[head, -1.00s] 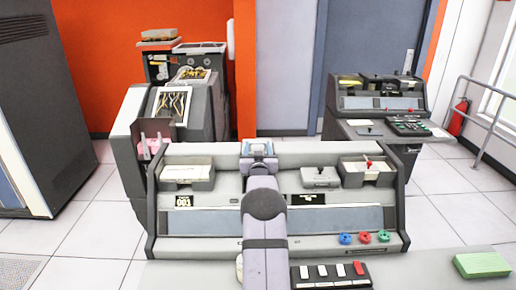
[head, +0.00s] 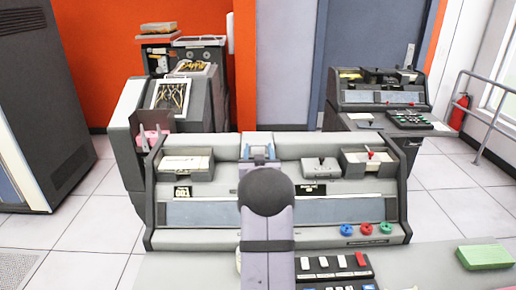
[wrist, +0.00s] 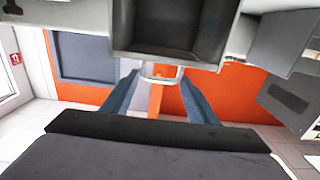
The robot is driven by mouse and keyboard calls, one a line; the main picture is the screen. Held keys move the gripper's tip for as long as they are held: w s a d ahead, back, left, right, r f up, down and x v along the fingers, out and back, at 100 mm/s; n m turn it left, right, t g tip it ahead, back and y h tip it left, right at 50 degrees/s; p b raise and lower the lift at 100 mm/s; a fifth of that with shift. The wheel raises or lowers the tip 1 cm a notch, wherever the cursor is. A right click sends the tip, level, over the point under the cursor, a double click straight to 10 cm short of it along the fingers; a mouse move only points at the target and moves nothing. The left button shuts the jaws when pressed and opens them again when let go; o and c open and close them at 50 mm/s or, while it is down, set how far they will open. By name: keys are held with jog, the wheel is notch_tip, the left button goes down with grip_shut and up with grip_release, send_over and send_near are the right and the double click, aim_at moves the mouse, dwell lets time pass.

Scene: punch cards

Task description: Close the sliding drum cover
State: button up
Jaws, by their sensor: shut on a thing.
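My gripper (head: 259,153) is at the top middle of the grey card machine (head: 225,239), with my arm reaching up the centre of the head view. In the wrist view its two blue-grey fingers (wrist: 161,74) are closed on a silver loop handle (wrist: 161,78). The handle sits at the lower edge of a grey housing (wrist: 172,60) with a dark open cavity (wrist: 178,25). This housing looks like the drum cover area. My arm and gripper hide most of the cover in the head view, so how far open it is cannot be told.
A card tray (head: 186,166) is to the left of my gripper. A small grey lever box (head: 321,168) and another tray with a red knob (head: 370,163) are to the right. Coloured knobs (head: 366,229) and a switch panel (head: 335,266) lie nearer.

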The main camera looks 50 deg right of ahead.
jog(key=b+v, duration=0.1)
jog(key=v, duration=0.2)
jog(key=shift+s+a+f, duration=0.1)
jog(key=shift+s+f, duration=0.1)
jog(key=shift+s, duration=0.1)
jog(key=o, duration=1.2)
jog(key=shift+s+a+r, duration=0.15)
jog(key=shift+r, duration=0.05)
jog(key=shift+f, duration=0.1)
jog(key=shift+b+v, duration=1)
jog(key=shift+v, duration=2.65)
